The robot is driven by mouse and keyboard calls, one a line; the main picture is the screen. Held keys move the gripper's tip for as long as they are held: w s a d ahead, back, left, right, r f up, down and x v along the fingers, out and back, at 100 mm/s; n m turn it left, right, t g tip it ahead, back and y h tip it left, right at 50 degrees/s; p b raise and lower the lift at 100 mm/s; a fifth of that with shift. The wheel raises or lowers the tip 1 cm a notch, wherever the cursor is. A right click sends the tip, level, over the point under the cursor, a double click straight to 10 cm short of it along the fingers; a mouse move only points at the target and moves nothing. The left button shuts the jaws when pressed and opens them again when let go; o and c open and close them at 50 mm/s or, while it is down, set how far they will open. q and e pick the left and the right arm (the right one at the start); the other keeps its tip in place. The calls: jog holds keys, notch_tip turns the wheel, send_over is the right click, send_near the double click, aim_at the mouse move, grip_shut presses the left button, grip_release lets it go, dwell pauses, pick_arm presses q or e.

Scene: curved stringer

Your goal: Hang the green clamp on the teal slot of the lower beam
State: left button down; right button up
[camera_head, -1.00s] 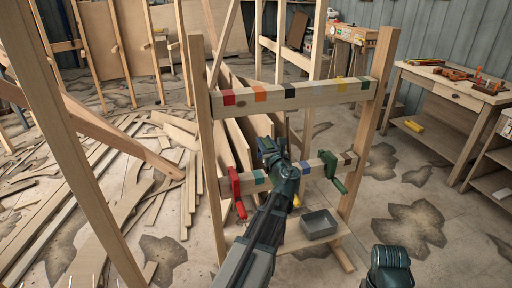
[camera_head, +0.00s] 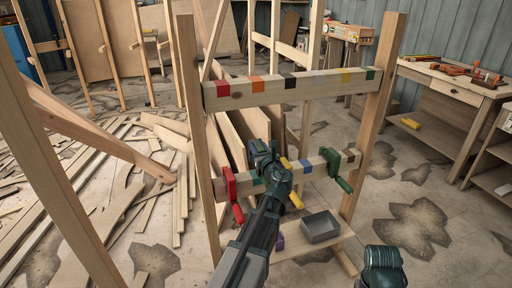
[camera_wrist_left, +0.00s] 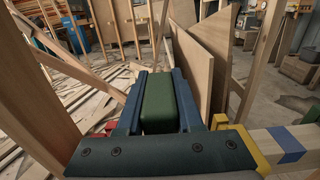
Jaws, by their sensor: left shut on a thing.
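My left gripper (camera_head: 262,152) is at the lower beam (camera_head: 215,189), between the red clamp and the yellow clamp. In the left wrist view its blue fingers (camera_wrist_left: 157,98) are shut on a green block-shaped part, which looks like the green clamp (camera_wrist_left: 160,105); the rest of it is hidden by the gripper. The teal slot (camera_head: 257,181) shows beside the gripper, partly covered by it. I cannot tell whether the held clamp touches the beam. Another dark green clamp (camera_head: 331,161) hangs further right on this beam.
A red clamp (camera_head: 231,186) hangs left of the gripper. A yellow clamp (camera_head: 296,199) is close on its right, with a blue slot (camera_head: 305,167) beyond. The upper beam (camera_head: 265,88) crosses above. A grey bin (camera_head: 320,227) and a purple thing (camera_head: 280,242) are below.

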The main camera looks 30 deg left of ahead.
pick_arm(q)
jog(key=shift+f+b, duration=1.1)
jog(key=shift+f, duration=0.15)
jog(key=shift+f+b, duration=1.65)
jog(key=shift+b, duration=0.15)
jog(key=shift+f, duration=0.15)
jog(key=shift+f+b, duration=1.3)
jog(key=shift+b, duration=0.2)
jog(key=shift+f, duration=0.15)
jog(key=shift+f+b, duration=0.4)
jog(key=shift+b, duration=0.15)
